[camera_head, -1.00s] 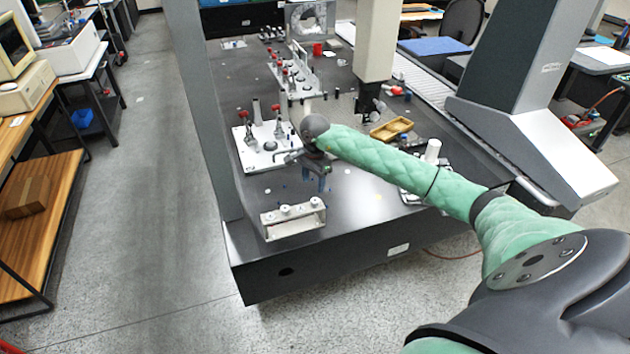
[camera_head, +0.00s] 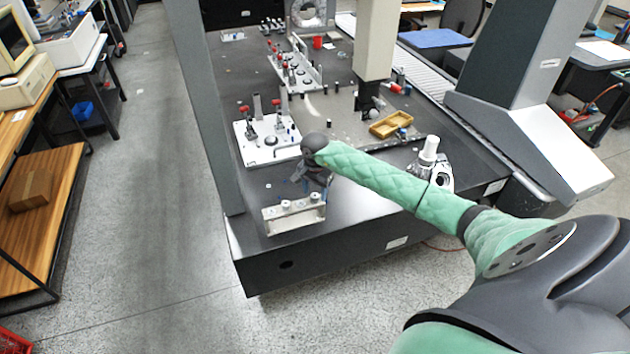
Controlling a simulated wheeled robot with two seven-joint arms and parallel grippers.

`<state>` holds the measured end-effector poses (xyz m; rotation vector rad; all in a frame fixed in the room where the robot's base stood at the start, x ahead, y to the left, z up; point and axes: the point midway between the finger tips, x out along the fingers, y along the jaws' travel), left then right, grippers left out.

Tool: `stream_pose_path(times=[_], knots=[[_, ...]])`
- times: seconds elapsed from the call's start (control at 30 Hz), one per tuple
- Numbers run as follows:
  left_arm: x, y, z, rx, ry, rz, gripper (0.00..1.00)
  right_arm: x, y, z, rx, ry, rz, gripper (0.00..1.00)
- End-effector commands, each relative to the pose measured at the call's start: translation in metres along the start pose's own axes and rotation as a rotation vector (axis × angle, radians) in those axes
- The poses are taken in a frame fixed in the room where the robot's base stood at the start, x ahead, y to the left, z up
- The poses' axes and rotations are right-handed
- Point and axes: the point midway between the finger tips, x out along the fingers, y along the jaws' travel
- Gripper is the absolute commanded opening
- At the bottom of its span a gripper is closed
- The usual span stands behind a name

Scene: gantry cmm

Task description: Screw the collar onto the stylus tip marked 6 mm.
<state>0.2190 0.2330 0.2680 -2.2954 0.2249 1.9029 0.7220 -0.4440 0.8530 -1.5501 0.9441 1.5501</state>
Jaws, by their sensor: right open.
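My right gripper (camera_head: 316,182) hangs over the near part of the dark table, at the end of the green-sleeved arm. It is open, just behind the right end of a small silver rack (camera_head: 285,225), and partly hidden by its own wrist. The rack stands near the table's front edge and has a few small round pale pieces (camera_head: 286,205) on top. The pieces are too small to tell a collar from a stylus tip, and no 6 mm marking is readable. My left gripper is not in view.
A white fixture plate (camera_head: 256,152) with red-handled clamps lies behind the rack. A yellow tray (camera_head: 391,124) and a silver device with a white cylinder (camera_head: 429,150) stand to the right. The table front right of the rack is mostly clear.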

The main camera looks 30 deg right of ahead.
Motion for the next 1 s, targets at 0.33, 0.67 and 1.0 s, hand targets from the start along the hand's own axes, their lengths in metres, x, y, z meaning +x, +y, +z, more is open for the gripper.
stream_pose_path(times=[0.33, 0.67, 1.0], knots=[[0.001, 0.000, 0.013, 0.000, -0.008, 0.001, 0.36, 0.013, 0.001, 0.000, 0.000, 0.000, 0.001, 0.52], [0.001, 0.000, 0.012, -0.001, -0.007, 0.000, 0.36, 0.013, 0.001, 0.000, 0.000, 0.001, 0.001, 0.19], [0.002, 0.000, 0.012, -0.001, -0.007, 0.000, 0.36, 0.013, 0.001, 0.000, 0.055, 0.001, 0.002, 0.05]])
